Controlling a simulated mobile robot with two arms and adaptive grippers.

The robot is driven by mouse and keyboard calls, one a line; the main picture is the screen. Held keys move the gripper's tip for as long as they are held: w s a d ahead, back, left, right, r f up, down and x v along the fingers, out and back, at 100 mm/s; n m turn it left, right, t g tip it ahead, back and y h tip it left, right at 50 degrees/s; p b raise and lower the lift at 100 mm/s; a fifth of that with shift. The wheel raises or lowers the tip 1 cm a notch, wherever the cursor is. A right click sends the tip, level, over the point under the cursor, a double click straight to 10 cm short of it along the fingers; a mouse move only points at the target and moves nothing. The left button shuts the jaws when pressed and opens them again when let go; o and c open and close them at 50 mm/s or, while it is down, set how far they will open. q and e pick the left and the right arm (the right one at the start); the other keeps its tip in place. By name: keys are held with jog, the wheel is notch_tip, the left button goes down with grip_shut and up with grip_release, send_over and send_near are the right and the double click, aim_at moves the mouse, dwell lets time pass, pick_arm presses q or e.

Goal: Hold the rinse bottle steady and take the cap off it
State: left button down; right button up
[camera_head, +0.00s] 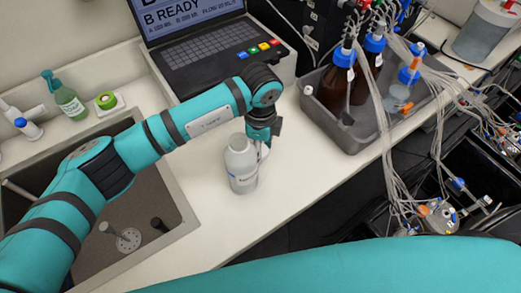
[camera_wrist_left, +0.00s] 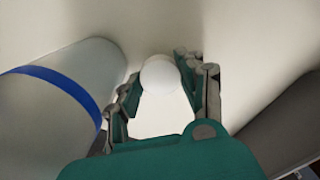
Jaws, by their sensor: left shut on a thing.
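The rinse bottle (camera_head: 242,172), pale grey-white with a label, stands upright on the white counter. A whitish cap or top (camera_head: 238,142) shows on it. In the left wrist view, the fingers (camera_wrist_left: 165,85) close around a white rounded piece (camera_wrist_left: 160,74). The bottle's body with a blue band (camera_wrist_left: 60,80) fills the left side. My right gripper is out of view.
A sink (camera_head: 182,225) lies to the left, with a green bottle (camera_head: 69,102) behind it. A laptop (camera_head: 205,50) stands behind. A grey tray (camera_head: 352,138) with brown bottles and tubing is at the right. The counter in front of the bottle is clear.

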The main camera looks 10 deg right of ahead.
pick_arm(q)
notch_tip(320, 180, down, 2)
jog(key=shift+f, duration=0.6)
jog(key=c, duration=1.1)
grip_release()
jog(key=shift+s, duration=0.1)
jog(key=shift+r, duration=0.45)
notch_tip(320, 180, up, 11)
jog(key=b, duration=0.3)
jog(key=shift+f, duration=0.2)
jog(key=shift+r, duration=0.7)
